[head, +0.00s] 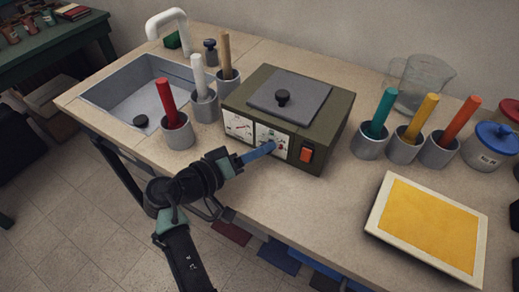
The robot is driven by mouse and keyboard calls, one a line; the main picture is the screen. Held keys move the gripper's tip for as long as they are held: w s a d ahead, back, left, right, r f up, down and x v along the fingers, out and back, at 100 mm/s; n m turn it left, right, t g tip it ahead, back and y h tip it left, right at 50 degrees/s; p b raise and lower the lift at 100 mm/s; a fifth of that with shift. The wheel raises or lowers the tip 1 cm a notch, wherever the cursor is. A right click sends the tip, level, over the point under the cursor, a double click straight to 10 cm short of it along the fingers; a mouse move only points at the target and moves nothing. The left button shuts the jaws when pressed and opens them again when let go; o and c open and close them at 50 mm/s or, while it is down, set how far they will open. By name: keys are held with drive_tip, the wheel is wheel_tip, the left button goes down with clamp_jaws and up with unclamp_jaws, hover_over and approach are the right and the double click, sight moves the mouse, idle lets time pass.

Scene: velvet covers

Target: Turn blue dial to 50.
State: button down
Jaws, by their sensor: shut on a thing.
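An olive-green box (334,121) with a grey lid (290,96) stands on the worktop. Its front has two white marked panels, a left one (238,126) and a right one (264,132), and an orange-red switch (306,154). My gripper (270,147) reaches from the lower left to the right panel, and a slim blue shape runs from it to the panel. The gripper is shut at the blue dial, which is largely hidden there. I cannot read the dial's pointer or the scale numbers at this size.
Cups with red (166,97), white and wooden-coloured rods stand left of the box, near a sink (105,92). Cups with teal, yellow and orange (460,118) rods stand right. A yellow-topped tray (376,215) lies front right.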

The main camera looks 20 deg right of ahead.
drive_tip(key=c, duration=0.5)
unclamp_jaws()
drive_tip(key=v, duration=1.3)
